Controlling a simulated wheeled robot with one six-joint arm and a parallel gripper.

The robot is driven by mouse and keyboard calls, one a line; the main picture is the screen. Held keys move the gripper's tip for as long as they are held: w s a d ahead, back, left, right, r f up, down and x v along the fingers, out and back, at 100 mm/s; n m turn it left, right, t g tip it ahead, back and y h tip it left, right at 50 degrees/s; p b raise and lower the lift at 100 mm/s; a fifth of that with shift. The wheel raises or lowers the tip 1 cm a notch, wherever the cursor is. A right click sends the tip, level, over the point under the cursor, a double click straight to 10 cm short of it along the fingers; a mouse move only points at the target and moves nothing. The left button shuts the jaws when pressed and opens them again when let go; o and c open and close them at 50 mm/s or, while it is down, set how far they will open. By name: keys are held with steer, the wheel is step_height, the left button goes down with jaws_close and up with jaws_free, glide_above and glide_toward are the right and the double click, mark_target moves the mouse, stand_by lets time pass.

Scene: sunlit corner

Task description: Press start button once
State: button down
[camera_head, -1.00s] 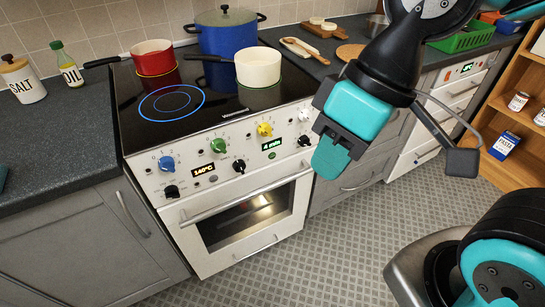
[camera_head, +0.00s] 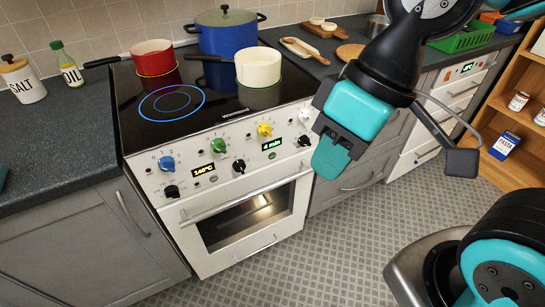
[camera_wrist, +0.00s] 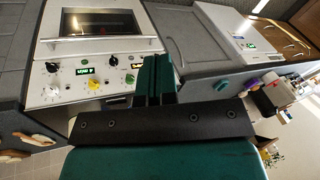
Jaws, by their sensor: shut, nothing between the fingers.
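My gripper (camera_head: 331,158) is shut and empty, in front of the oven's right end and above the floor. It also shows in the wrist view (camera_wrist: 155,80), pointing towards the oven front. The white oven control panel (camera_head: 225,172) carries several coloured knobs, a temperature display reading 140°C (camera_head: 203,170) and a timer display reading 4 min (camera_head: 272,144). Small round buttons sit below the displays, one of them under the timer (camera_head: 271,156). Their labels are too small to read, so I cannot tell which is the start button. My gripper is apart from the panel.
The black hob (camera_head: 190,98) holds a red pan (camera_head: 154,57), a blue pot (camera_head: 227,35) and a cream pan (camera_head: 258,67). A white appliance with a lit display (camera_head: 467,68) stands to the right. A wooden shelf (camera_head: 520,120) is at the far right. The floor before the oven is clear.

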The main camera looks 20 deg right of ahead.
mark_target(272, 156)
steer(key=w+a+f+m+t+y+b, duration=0.3)
steer(key=w+f+m, duration=0.4)
steer(key=w+f, duration=1.05)
steer(key=w+d+f+m+t+h, duration=0.1)
steer(key=w+d+f+m+t, duration=0.1)
steer(key=f, duration=0.8)
steer(key=w+d+f+m+t+b, duration=0.1)
steer(key=w+d+f+m+t, duration=0.2)
steer(key=w+d+f+m, duration=0.2)
step_height(272, 156, down, 5)
steer(key=d+m, duration=0.1)
steer(key=d, duration=0.2)
steer(key=shift+r+m+h, duration=0.15)
steer(key=shift+m+h, duration=0.25)
steer(key=shift+w, duration=0.2)
steer(key=w, duration=0.2)
steer(key=w+a, duration=0.1)
steer(key=w, duration=0.4)
steer(key=shift+a+p, duration=0.3)
steer(key=shift+w+a, duration=0.15)
steer(key=shift+w, duration=0.6)
